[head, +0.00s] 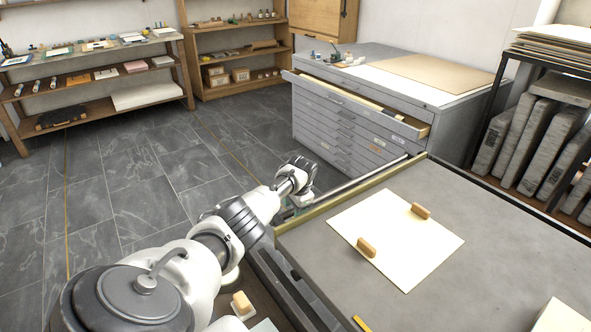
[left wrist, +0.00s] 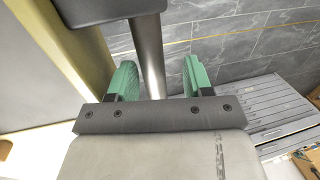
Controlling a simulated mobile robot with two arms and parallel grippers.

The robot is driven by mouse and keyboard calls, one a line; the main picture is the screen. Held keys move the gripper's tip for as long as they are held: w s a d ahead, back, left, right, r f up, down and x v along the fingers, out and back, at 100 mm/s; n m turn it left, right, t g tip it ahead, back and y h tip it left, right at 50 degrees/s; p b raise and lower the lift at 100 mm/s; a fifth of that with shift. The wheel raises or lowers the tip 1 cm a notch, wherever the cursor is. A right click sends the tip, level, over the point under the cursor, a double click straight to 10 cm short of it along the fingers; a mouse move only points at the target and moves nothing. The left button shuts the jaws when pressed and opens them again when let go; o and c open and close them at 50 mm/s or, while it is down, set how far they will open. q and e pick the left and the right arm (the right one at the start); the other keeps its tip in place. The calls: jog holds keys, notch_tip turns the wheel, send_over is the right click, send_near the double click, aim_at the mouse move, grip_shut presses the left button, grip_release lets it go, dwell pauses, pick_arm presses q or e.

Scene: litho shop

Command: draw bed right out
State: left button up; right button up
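The press bed (head: 490,235) fills the lower right of the head view, a flat grey slab with a yellowish rim. A grey metal bar (head: 365,182) runs along its far left edge, outside the rim. My left gripper (head: 297,203) is low beside that edge, at the near end of the visible bar. In the left wrist view its green fingers (left wrist: 160,80) are apart, and the dark round bar (left wrist: 149,50) passes between them, nearer the left finger. A clear gap shows on the right. The yellowish rim (left wrist: 95,55) is at left. My right gripper is out of view.
A cream sheet (head: 385,265) with two wooden blocks lies on the bed. A grey drawer cabinet (head: 330,135) with its top drawer pulled out stands beyond. A rack of stones (head: 530,130) is at right. Tiled floor (head: 120,180) is clear at left.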

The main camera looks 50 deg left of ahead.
pick_arm(q)
jog(key=shift+d, duration=0.1)
jog(key=shift+d+r, duration=0.1)
jog(key=shift+r, duration=0.45)
notch_tip(320, 180, up, 10)
jog(key=d+p, duration=0.1)
jog(key=p, duration=0.1)
jog(key=shift+s+d+f, duration=0.2)
jog(key=shift+d, duration=0.2)
